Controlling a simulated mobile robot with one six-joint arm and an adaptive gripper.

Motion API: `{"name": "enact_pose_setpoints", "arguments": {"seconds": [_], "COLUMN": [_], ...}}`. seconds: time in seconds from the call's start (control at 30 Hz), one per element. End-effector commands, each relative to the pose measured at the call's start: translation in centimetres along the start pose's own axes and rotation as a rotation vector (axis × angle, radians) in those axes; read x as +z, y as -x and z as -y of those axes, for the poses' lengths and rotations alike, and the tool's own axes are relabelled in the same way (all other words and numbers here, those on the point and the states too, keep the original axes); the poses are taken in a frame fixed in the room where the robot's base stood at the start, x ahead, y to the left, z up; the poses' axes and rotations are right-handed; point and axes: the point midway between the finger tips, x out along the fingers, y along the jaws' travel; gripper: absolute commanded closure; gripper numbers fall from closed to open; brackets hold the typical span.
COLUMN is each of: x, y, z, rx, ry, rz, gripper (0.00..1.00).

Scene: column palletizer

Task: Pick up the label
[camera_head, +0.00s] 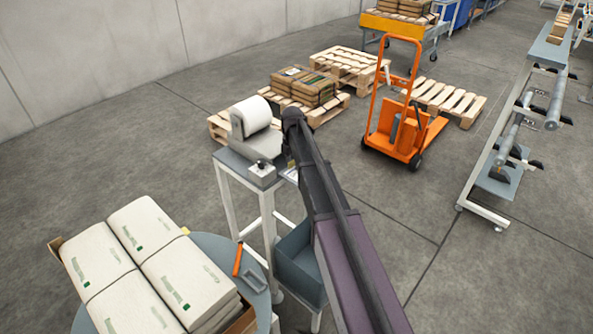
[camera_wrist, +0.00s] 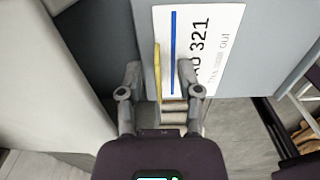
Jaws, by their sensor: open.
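The label (camera_wrist: 212,62) is a white rectangle with a blue stripe and black print reading "321". It lies on a grey surface (camera_wrist: 265,40) in the wrist view, and a small pale patch of it seems to show beside my arm in the head view (camera_head: 290,174). A thin yellow strip (camera_wrist: 157,70) stands out at its left edge. My gripper (camera_wrist: 160,76) is open, with one finger left of the yellow strip and the other over the label's left part. I cannot tell whether either finger touches. In the head view my arm hides the gripper.
A grey-white machine with a white roll (camera_head: 250,115) stands on a white-legged stand (camera_head: 228,200). A blue-grey bin (camera_head: 300,265) is below. A round table (camera_head: 215,245) holds white sacks (camera_head: 165,265). An orange pallet truck (camera_head: 395,130) and pallets stand behind.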

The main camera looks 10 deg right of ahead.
Motion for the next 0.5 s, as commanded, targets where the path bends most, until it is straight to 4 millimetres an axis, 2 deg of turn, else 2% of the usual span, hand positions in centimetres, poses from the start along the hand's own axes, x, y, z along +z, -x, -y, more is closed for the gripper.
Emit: {"name": "enact_pose_setpoints", "arguments": {"seconds": [0.07,0.23,0.5], "x": [-0.01,-0.02,-0.04], "y": [0.00,0.00,-0.01], "z": [0.00,-0.02,-0.02], "rx": [0.000,0.000,0.000], "ry": [0.000,0.000,0.000], "rz": [0.000,0.000,0.000], "gripper": [0.54,1.00,1.00]}}
